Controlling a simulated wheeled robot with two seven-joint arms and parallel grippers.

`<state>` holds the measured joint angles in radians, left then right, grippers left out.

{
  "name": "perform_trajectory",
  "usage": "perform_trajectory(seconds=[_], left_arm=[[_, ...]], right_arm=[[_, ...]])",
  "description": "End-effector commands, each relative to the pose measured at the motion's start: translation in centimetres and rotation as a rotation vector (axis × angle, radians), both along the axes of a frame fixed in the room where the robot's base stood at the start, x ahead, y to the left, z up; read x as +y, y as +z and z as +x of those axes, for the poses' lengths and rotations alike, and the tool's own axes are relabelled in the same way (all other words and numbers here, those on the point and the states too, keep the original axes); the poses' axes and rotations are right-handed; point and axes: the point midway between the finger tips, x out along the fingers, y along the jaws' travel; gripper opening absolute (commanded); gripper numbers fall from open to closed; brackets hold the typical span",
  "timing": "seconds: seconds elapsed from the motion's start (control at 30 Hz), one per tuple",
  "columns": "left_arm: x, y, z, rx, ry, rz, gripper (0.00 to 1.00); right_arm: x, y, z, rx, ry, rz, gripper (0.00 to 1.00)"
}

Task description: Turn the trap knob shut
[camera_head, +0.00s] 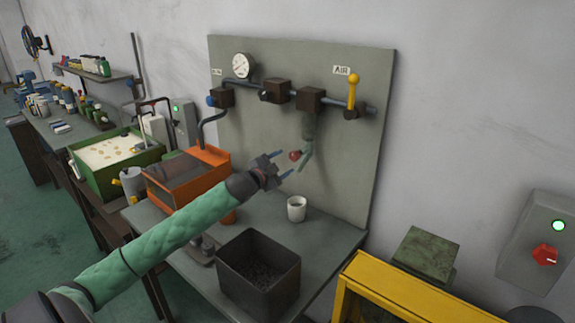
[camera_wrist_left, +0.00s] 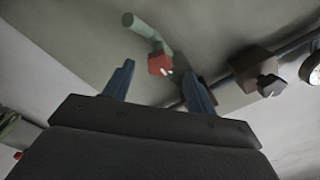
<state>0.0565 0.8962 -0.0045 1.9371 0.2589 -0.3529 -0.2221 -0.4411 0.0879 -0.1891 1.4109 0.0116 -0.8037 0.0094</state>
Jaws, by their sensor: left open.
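The trap knob (camera_head: 295,155) is a small red knob on the side of a green pipe (camera_head: 308,127) that hangs down from the brown block under the air line. My left gripper (camera_head: 286,165) is open, with its two blue fingers pointing at the knob. In the left wrist view the red knob (camera_wrist_left: 160,64) shows beyond the gap between the two blue fingers (camera_wrist_left: 158,88). It looks ahead of the fingertips, and I cannot tell whether anything touches it. My right gripper is in neither view.
A white cup (camera_head: 297,208) stands on the bench below the pipe. A dark bin (camera_head: 258,270) of small parts is nearer me. An orange box (camera_head: 185,178) is at the left. A yellow valve lever (camera_head: 353,90) and a gauge (camera_head: 243,66) are on the panel (camera_head: 345,165).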

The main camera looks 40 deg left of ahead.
Motion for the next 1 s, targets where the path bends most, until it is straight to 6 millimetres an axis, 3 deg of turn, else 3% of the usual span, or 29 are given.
perform_trajectory(seconds=[0.3,1.0], left_arm=[[0.1,0.0,-1.6,-0.001,-0.001,0.0,0.57],[0.1,0.0,-1.6,0.0,0.0,-0.001,0.57]], right_arm=[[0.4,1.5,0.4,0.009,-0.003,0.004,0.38],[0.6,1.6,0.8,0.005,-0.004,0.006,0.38]])
